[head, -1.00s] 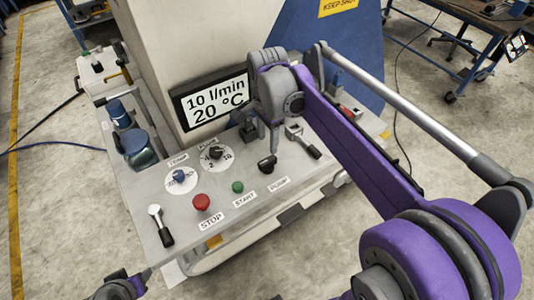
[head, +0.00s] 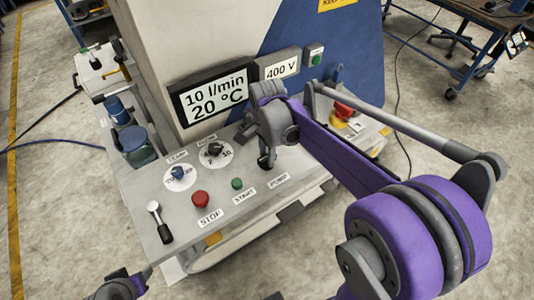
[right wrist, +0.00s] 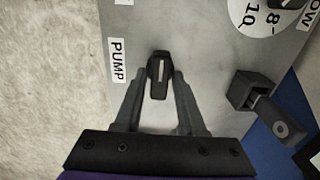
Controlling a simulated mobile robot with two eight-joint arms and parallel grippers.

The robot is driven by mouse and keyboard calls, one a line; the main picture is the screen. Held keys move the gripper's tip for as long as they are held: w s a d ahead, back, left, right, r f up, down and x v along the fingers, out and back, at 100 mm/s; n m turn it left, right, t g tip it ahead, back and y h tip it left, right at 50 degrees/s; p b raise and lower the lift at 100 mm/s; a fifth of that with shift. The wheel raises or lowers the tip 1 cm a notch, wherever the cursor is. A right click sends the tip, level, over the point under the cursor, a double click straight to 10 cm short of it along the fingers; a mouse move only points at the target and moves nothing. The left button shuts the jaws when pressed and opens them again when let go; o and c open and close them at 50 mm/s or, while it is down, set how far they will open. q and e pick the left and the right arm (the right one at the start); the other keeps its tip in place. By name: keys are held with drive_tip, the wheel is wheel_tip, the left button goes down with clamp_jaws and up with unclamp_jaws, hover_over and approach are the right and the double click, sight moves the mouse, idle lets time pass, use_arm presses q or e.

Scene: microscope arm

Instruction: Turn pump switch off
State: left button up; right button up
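The pump switch is a small black toggle (right wrist: 159,76) with a light stripe, beside the PUMP label (right wrist: 117,60) in the right wrist view. My right gripper (right wrist: 159,73) is open, with one finger on each side of the switch; small gaps seem to show, but contact is hard to tell. In the head view my right gripper (head: 265,158) is low over the panel just above the PUMP label (head: 279,181) and partly hides the switch. My left gripper (head: 122,287) shows only in part at the bottom left, away from the panel.
The panel (head: 225,205) also bears a red STOP button (head: 200,198), a green START button (head: 237,183), two dials (head: 215,150) and a lever (head: 160,222) at left. A display (head: 213,97) reads 10 l/min, 20 °C. A black part (right wrist: 258,92) stands right of my gripper.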

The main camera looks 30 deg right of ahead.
clamp_jaws()
drive_tip(key=shift+n, duration=0.3)
drive_tip(key=n, duration=0.3)
drive_tip(key=n+b, duration=0.1)
drive_tip(key=n, duration=0.8)
drive_tip(key=shift+n, duration=2.7)
